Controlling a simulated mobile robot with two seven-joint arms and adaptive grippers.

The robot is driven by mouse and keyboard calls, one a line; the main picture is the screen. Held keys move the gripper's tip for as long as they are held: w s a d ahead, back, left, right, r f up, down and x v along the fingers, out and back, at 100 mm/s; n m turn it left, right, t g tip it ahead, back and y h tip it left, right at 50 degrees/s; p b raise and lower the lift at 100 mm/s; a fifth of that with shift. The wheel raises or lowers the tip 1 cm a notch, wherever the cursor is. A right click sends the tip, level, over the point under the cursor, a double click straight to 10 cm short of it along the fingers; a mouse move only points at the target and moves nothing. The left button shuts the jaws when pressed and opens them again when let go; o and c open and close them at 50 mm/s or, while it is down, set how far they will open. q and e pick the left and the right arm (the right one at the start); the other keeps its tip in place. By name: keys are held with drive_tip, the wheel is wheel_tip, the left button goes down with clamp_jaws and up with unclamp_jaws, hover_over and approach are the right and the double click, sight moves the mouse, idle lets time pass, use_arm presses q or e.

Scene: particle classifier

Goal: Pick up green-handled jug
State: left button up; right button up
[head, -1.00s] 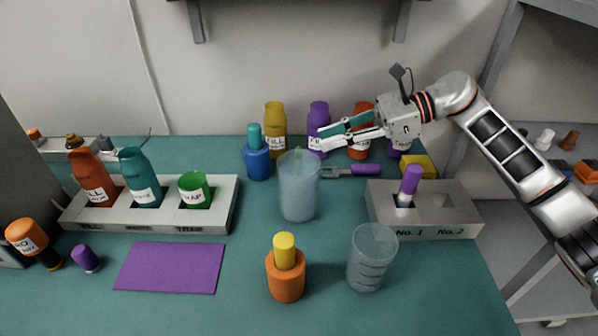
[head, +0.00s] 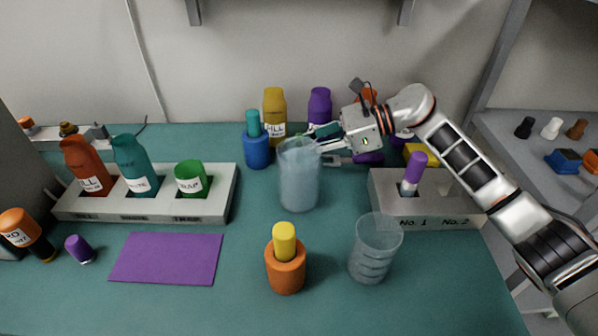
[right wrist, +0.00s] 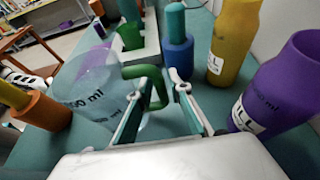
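The jug (head: 299,180) is a translucent bluish vessel standing upright mid-table. Its green handle (right wrist: 157,98) shows in the right wrist view, on the side facing my right gripper; in the head view the fingers mostly hide it. My right gripper (head: 327,143) is just right of the jug, near its rim. In the right wrist view its two fingers (right wrist: 160,80) are apart, with the handle between them near the tips. I cannot tell whether either finger touches it. The jug body (right wrist: 90,85) is left of the fingers there. My left gripper is not in view.
Yellow (head: 274,115) and purple (head: 319,105) bottles stand behind the gripper, with a blue bottle (head: 256,150) left of the jug. A clear beaker (head: 374,250) and an orange bottle (head: 286,268) stand in front. Grey holders (head: 80,210) (head: 440,210) flank the jug.

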clamp_jaws()
drive_tip(key=shift+r, duration=0.1)
drive_tip(key=shift+r, duration=0.2)
